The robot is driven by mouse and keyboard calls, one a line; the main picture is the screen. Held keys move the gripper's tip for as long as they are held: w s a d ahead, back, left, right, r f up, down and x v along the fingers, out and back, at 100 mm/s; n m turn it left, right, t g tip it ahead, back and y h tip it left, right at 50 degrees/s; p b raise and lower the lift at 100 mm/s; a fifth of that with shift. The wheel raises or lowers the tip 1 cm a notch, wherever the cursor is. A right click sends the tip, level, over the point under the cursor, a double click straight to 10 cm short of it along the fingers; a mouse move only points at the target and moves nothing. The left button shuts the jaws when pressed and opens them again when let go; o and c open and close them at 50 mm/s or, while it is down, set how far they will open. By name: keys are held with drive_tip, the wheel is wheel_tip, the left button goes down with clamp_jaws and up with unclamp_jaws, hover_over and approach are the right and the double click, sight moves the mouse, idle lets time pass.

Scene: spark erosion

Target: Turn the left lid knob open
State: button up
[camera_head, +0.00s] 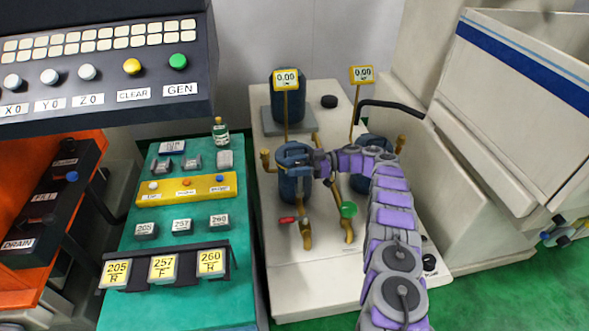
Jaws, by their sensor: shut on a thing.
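The left blue canister (294,188) stands upright on the white bench, with a blue lid (294,150) on top. A brass fitting (265,160) sticks up at its left side. My arm reaches in from the lower right, and my gripper (318,164) is at the right side of this lid, shut on what appears to be the left lid knob. The knob itself is hidden by the gripper, so its turned position cannot be told. A second blue canister (359,184) stands to the right, partly covered by my arm, with a brass fitting (400,144) at its right.
Yellow 0.00 displays (286,79) (361,74) stand on thin posts behind the canisters. A teal bench (186,250) with labelled blocks is left. A black curved handle (392,105) juts out at right.

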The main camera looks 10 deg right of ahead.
sight(296, 163)
drive_tip(key=shift+w+r, duration=0.15)
drive_tip(key=shift+r, duration=0.1)
idle(0.4)
drive_tip(key=o, duration=1)
drive_tip(key=shift+d+f, duration=0.1)
drive_tip(key=shift+f, duration=0.05)
wheel_tip(296, 163, up, 4)
drive_tip(key=shift+d+f+p, duration=0.1)
drive_tip(key=shift+f+p, duration=0.05)
drive_tip(key=shift+p, duration=0.6)
drive_tip(key=shift+s+p, duration=1.25)
drive_tip(key=shift+s, duration=0.15)
drive_tip(key=shift+s+d+r+p, duration=0.1)
drive_tip(key=shift+s+r+p, duration=0.2)
drive_tip(key=shift+s, duration=1.9)
drive_tip(key=shift+s+r+p, duration=0.1)
drive_tip(key=shift+s+p, duration=0.35)
drive_tip(key=shift+s, duration=1.7)
drive_tip(key=shift+s+d+r+p, duration=0.1)
drive_tip(key=shift+s+r+p, duration=0.2)
drive_tip(key=shift+s, duration=1.9)
drive_tip(key=shift+a+f, duration=0.1)
